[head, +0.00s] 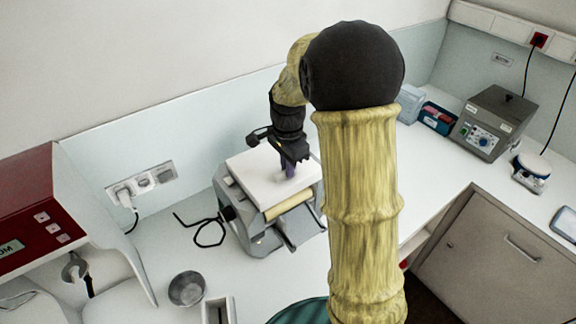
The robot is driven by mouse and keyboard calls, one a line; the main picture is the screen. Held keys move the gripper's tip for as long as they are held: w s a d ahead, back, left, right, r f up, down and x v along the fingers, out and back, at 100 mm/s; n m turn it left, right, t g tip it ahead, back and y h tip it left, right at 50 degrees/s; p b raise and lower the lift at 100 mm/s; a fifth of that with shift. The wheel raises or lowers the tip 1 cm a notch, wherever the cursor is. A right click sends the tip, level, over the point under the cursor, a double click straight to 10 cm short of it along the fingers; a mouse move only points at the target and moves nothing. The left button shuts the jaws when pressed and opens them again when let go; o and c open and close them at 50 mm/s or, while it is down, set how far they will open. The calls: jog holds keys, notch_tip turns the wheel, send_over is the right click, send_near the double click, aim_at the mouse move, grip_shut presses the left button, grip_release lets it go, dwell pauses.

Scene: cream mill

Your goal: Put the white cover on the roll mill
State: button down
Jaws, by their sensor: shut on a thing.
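The roll mill (254,229) stands on the white counter, a grey box-shaped machine with a pale roller and a sloping front plate. The flat white cover (245,170) is over its top, seemingly resting on it or just above it; I cannot tell whether it touches all round. My gripper (289,172) points down at the middle of the cover and is shut on its small knob, which the fingers mostly hide. My arm hides part of the mill's right side.
A red-fronted machine (40,215) stands at the left. A metal bowl (187,289) lies on the counter in front of the mill. A grey box with dials (493,122) stands at the far right.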

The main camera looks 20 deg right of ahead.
jog(key=shift+f, duration=0.2)
dwell(0.3)
jog(key=c, duration=1.4)
grip_release()
jog(key=shift+c, duration=0.2)
notch_tip(320, 180, up, 18)
jog(key=b, duration=0.3)
jog(key=shift+f, duration=0.25)
jog(key=s+a+f+n+t+b, duration=0.1)
jog(key=s+f+n, duration=0.6)
jog(key=f, duration=0.5)
jog(key=s+a+f+n+t+b, duration=0.1)
jog(key=s+f+n, duration=0.6)
jog(key=f, duration=0.4)
jog(key=shift+s+a+f+t+b, duration=0.15)
jog(key=shift+s+f+t+b, duration=0.2)
jog(key=shift+s, duration=0.45)
